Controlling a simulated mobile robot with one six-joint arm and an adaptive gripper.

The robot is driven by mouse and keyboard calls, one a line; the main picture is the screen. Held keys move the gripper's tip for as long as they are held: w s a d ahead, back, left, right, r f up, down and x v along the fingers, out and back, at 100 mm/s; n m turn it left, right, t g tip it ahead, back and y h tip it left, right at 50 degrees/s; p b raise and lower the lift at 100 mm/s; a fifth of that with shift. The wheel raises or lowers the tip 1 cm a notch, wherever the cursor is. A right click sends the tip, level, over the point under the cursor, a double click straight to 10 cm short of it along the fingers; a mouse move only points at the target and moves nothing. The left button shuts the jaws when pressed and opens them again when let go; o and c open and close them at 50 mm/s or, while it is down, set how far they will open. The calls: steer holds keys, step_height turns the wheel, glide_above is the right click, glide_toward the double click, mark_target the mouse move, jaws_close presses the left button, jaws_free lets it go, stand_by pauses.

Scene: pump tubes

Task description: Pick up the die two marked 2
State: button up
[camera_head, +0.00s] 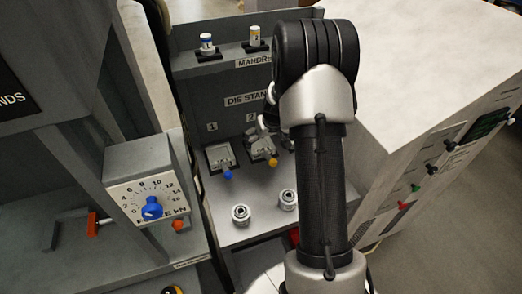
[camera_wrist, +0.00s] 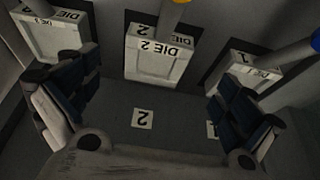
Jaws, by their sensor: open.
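Die two (camera_wrist: 155,62) is a pale block marked DIE 2, in the upper middle of the wrist view, upside down there. A yellow ball (camera_wrist: 181,2) shows just above it, cut by the frame edge. In the head view, die two's station has a yellow-orange ball (camera_head: 273,162) and is partly covered by my arm. My gripper (camera_wrist: 152,85) is open and empty, with one finger on each side of the picture and die two between and beyond them. In the head view my gripper (camera_head: 266,128) shows only in part, over die two's station; contact cannot be told.
Die one (camera_wrist: 252,76) is close by the right finger; its blue ball (camera_head: 228,175) shows in the head view. Another die (camera_wrist: 52,38) is near the left finger. Two metal cylinders (camera_head: 241,214) (camera_head: 287,199) stand in front.

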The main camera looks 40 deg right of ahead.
mark_target(262, 148)
steer(key=b+x, duration=0.1)
steer(key=x, duration=0.7)
steer(key=shift+w+d+f+b, duration=0.15)
steer(key=shift+w+d+b, duration=0.05)
steer(key=shift+w+b, duration=0.15)
steer(key=shift+s, duration=0.1)
steer(key=shift+c, duration=0.2)
steer(key=c, duration=1.7)
steer(key=shift+c, duration=0.4)
